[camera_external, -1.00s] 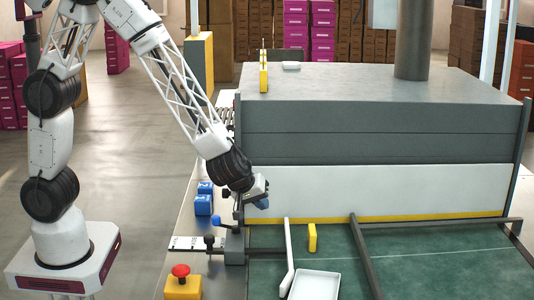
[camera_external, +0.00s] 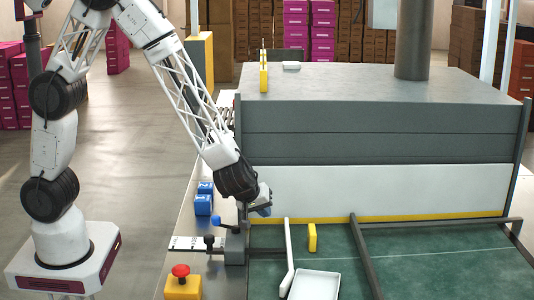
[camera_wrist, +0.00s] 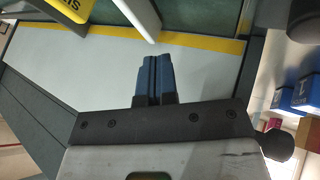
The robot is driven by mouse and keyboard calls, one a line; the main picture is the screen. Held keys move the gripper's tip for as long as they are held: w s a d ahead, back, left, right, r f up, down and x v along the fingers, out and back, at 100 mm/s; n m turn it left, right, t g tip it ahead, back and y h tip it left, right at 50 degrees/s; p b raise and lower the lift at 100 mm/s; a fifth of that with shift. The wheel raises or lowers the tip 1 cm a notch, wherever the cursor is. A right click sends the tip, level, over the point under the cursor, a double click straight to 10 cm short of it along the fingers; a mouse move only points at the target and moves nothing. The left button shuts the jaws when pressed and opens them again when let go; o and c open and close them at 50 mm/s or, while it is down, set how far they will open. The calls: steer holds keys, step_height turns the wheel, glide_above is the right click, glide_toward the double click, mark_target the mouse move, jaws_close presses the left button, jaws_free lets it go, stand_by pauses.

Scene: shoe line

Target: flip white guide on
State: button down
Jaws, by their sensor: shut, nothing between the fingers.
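The white guide (camera_external: 289,255) is a thin upright-edged bar on the green belt (camera_external: 420,270), running from near the machine front towards the white tray, bent near its front end. In the wrist view the guide (camera_wrist: 140,18) comes in from the top, just beyond my fingertips. My gripper (camera_external: 264,210) is shut and empty, with its blue fingers left of the guide's far end and close to the machine front. In the wrist view the two fingers (camera_wrist: 154,60) are pressed together, and I see a small gap between them and the guide.
A yellow block (camera_external: 312,237) stands right of the guide. A white tray (camera_external: 315,286) lies in front. A blue-knobbed lever (camera_external: 217,221) and a black-knobbed lever (camera_external: 209,239) stand left of the belt. A red button (camera_external: 181,271) and blue boxes (camera_external: 203,205) are further left. A dark rail (camera_external: 366,255) crosses the belt.

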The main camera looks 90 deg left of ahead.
steer(key=shift+x, duration=4.3)
steer(key=w, duration=0.5)
steer(key=shift+r, duration=0.5)
steer(key=shift+s+d+r, duration=0.35)
steer(key=shift+s+r, duration=0.05)
steer(key=shift+r, duration=0.15)
steer(key=s+v, duration=0.1)
steer(key=v, duration=0.7)
steer(key=shift+f, duration=0.4)
steer(key=shift+s, duration=0.1)
